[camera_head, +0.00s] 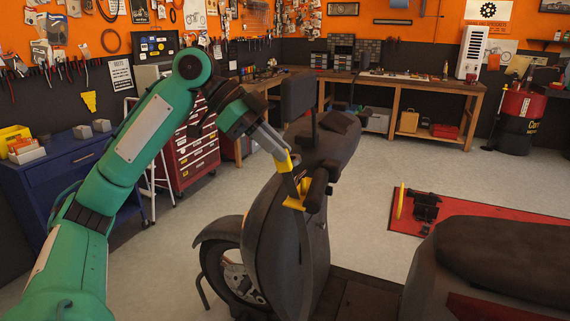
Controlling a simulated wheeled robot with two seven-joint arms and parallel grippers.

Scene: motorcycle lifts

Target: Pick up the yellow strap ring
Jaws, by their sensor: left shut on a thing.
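My left gripper (281,155) reaches in from the left on the green arm and points down over the front of a dark scooter (285,235). It is shut on the top of a yellow strap ring (284,164). Lower yellow parts (316,194) show around the scooter's black handlebar grip; I cannot tell whether they hang on the grip or only pass behind and beside it. My right gripper is not in view.
A second dark vehicle seat (500,255) fills the lower right. A red lift plate (465,222) with a yellow upright part lies behind it. A blue cabinet (60,170) and red tool chest (190,160) stand left. Grey floor is free at centre right.

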